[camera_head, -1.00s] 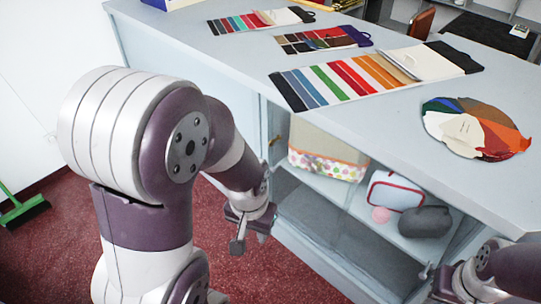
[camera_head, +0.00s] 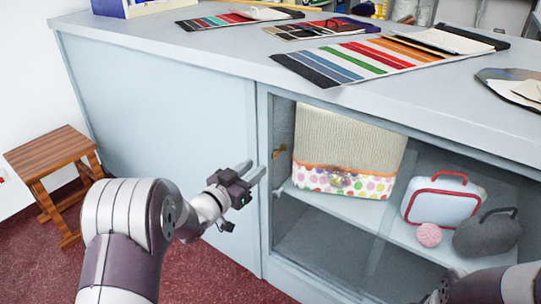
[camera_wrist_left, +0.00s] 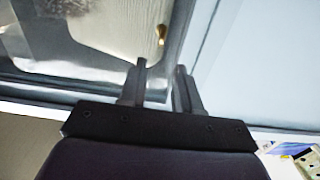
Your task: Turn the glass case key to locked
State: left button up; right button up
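The glass case (camera_head: 335,225) is built into the front of the pale counter. A small brass key (camera_head: 280,151) sits at the upper left of its glass front; it also shows in the left wrist view (camera_wrist_left: 161,34), beyond my fingertips. It is too small to tell whether it stands at locked. My left gripper (camera_head: 251,168) is open and empty, just left of and a little below the key, apart from it. In the left wrist view its two fingers (camera_wrist_left: 161,72) have a clear gap between them. My right gripper (camera_head: 438,292) is barely in view at the bottom edge.
Inside the case are a dotted cream basket (camera_head: 350,140), a red-trimmed white case (camera_head: 442,198), a pink ball (camera_head: 429,235) and a dark bag (camera_head: 487,233). Swatch cards (camera_head: 375,58) lie on the countertop (camera_head: 200,55). A wooden stool (camera_head: 48,150) stands at the left.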

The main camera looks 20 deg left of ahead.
aim_at(274, 153)
pick_arm(q)
jog(key=b+x, duration=0.1)
jog(key=x, duration=0.3)
jog(key=b+x, duration=0.1)
jog(key=x, duration=0.4)
jog(key=shift+f+b, duration=0.25)
jog(key=shift+b, duration=0.05)
jog(key=shift+w+d+r, duration=0.1)
jog(key=shift+w+r, duration=0.05)
jog(key=shift+w, duration=0.2)
grip_shut()
